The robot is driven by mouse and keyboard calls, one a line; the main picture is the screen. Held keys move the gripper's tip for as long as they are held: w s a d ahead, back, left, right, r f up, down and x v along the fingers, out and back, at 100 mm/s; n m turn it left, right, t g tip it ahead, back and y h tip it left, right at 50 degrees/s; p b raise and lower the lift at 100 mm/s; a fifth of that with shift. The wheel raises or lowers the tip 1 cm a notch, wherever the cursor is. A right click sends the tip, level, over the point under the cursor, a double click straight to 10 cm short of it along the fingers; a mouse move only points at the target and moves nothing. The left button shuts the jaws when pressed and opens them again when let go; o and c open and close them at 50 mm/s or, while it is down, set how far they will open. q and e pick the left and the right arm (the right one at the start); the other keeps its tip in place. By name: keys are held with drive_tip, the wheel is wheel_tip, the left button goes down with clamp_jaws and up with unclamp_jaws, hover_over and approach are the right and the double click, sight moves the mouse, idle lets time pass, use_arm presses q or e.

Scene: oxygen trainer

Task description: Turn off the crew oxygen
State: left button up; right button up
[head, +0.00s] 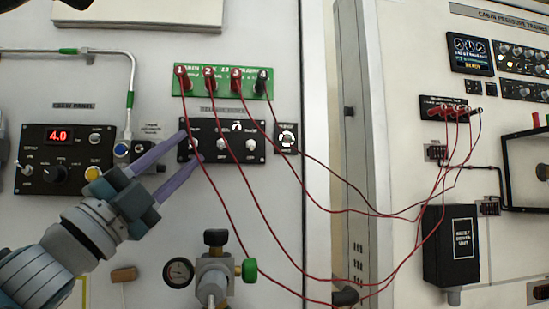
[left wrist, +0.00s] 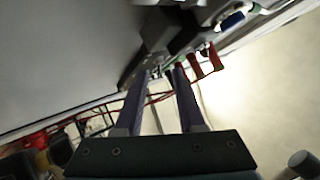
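A black switch panel (head: 222,137) with several toggle switches is on the white wall, under a label strip too blurred to read. Its left toggle (head: 194,145) is partly hidden by my fingers; I cannot read which switch is the crew oxygen. My left gripper (head: 193,146) is open, with its two long purple fingers reaching the panel's left end, one above and one below the left toggle. In the left wrist view the fingers (left wrist: 162,76) stand apart, with dark panel hardware beyond the tips. Contact with the toggle cannot be told. My right gripper is not in view.
A green board (head: 222,80) with red plugs sits above, and red cables (head: 236,215) hang down past the panel's front. Left is a black panel reading 4.0 (head: 64,159). Below stand a gauge (head: 178,272) and a valve with a green knob (head: 249,270).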

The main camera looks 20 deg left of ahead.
use_arm(q)
drive_tip(key=b+v, duration=0.2)
drive_tip(key=v, duration=0.8)
wheel_tip(320, 180, down, 18)
drive_tip(key=n+g+y, duration=1)
drive_tip(key=n, duration=0.5)
drive_tip(key=s+d+f+n+g+h, duration=0.1)
drive_tip(key=s+d+f+g+h, duration=0.1)
drive_tip(key=s+d+f+g, duration=0.6)
drive_tip(key=s+d+f+n+g+h, duration=0.15)
drive_tip(key=s+d+f+g, duration=0.35)
drive_tip(key=s, duration=0.6)
wheel_tip(320, 180, up, 58)
drive_tip(key=t+p, duration=0.1)
drive_tip(key=p, duration=5.7)
drive_tip(key=shift+s+h+p, duration=0.25)
drive_tip(key=shift+h+p, duration=0.15)
drive_tip(key=shift+h, duration=0.05)
